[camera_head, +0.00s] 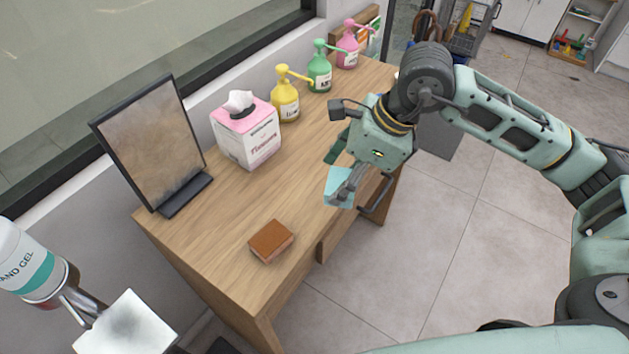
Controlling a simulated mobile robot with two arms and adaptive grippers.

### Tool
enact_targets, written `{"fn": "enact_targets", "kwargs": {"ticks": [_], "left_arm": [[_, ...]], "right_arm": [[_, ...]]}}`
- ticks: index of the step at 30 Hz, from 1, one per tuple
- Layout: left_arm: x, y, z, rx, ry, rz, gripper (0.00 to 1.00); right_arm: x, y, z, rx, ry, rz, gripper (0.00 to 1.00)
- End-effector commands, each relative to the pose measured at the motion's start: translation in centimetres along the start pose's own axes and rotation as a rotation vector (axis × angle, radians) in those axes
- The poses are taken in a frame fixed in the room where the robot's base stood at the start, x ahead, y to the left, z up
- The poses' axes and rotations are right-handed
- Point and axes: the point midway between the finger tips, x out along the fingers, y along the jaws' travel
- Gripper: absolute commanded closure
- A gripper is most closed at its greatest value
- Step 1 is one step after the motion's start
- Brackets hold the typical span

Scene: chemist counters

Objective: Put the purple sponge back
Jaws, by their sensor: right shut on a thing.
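No purple sponge shows in the head view. My right gripper (355,190) hangs over the front edge of the wooden table (205,235), pointing down. It is shut on a light blue sponge-like block (338,184), partly hidden by the fingers. An orange-brown sponge-like block (271,241) lies flat on the table's near end, to the lower left of the right gripper and apart from it. My left gripper is not in view.
A black-framed mirror (155,135), a pink tissue box (246,131), a yellow pump bottle (285,103), a green one (319,74) and a pink one (347,50) line the table's back. A hand gel dispenser (30,262) stands lower left. The tabletop's middle is clear.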

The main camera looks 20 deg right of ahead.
Motion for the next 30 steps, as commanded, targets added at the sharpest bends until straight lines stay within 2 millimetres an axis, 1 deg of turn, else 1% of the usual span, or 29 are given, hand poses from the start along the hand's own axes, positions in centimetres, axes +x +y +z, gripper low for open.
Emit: {"fn": "enact_targets", "kwargs": {"ticks": [1, 6, 9, 12, 16, 22, 25, 29, 30], "left_arm": [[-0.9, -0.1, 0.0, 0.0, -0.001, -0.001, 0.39], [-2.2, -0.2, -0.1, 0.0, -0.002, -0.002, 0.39], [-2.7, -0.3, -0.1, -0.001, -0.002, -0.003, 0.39], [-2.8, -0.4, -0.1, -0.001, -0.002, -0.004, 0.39], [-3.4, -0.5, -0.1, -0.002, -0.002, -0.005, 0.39], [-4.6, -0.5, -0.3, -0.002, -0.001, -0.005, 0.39], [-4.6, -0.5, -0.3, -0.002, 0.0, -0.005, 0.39], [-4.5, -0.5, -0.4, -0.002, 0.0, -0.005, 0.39], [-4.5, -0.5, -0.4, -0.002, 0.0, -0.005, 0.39]], "right_arm": [[0.7, -0.5, 0.9, 0.001, -0.001, 0.006, 0.63], [3.9, -2.7, 2.8, 0.002, 0.0, 0.004, 0.63], [5.3, -3.6, 3.6, 0.002, -0.001, 0.002, 0.63], [6.1, -4.1, 3.9, 0.002, 0.001, 0.001, 0.63], [7.2, -4.2, 3.6, 0.003, 0.003, 0.004, 0.63], [9.6, -4.2, 2.5, 0.003, 0.002, 0.001, 0.63], [10.1, -4.2, 2.4, 0.001, 0.0, 0.0, 0.63], [10.2, -4.2, 2.4, 0.001, 0.0, 0.0, 0.63], [10.2, -4.2, 2.4, 0.001, 0.0, 0.0, 0.42]]}}
